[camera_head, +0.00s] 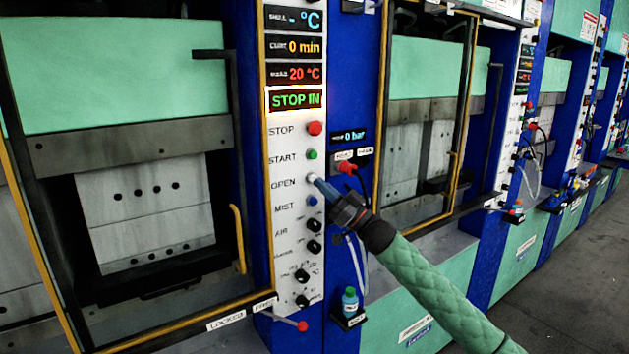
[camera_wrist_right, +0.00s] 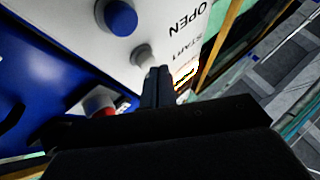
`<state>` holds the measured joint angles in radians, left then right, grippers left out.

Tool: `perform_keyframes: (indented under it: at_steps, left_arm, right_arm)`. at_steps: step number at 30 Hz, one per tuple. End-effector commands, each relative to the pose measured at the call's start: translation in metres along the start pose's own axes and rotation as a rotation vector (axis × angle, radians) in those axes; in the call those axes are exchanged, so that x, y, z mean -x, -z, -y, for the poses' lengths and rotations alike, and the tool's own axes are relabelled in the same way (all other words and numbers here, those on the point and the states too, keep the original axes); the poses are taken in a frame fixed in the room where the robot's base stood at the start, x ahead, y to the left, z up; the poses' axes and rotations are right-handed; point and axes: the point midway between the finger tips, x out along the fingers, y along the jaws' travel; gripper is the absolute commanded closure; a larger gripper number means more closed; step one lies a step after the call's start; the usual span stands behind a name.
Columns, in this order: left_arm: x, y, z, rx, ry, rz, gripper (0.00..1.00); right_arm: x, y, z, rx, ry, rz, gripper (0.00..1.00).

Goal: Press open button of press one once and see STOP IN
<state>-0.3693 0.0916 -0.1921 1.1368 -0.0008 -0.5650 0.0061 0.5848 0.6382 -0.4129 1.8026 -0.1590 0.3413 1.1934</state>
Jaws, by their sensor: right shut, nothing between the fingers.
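The control panel (camera_head: 285,215) of the nearest press carries a white OPEN button (camera_head: 311,177), between the green START button (camera_head: 312,154) and the blue MIST button (camera_head: 313,200). My right gripper (camera_head: 318,183) is shut and empty, with its tips at the OPEN button. In the right wrist view the fingertips (camera_wrist_right: 157,72) are right by the whitish button (camera_wrist_right: 143,55); whether they touch cannot be told. The display (camera_head: 295,99) reads STOP IN in green with a bright yellow border. My left gripper is not in view.
A red STOP button (camera_head: 315,128) sits above START. Black knobs (camera_head: 314,247) lie below MIST. A small bottle (camera_head: 350,300) stands on a ledge right of the panel. More presses (camera_head: 540,110) line up to the right, with open floor (camera_head: 570,290) before them.

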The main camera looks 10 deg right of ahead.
Motion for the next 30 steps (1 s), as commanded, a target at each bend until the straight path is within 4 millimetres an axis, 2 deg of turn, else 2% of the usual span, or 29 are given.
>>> perform_keyframes:
  at_steps: [16,30]
  left_arm:
    - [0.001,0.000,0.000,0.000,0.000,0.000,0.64]
    - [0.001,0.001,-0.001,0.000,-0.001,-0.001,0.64]
  right_arm:
    - [0.007,0.005,0.005,0.000,0.001,0.000,1.00]
    - [0.033,0.024,0.024,0.000,0.001,0.000,1.00]
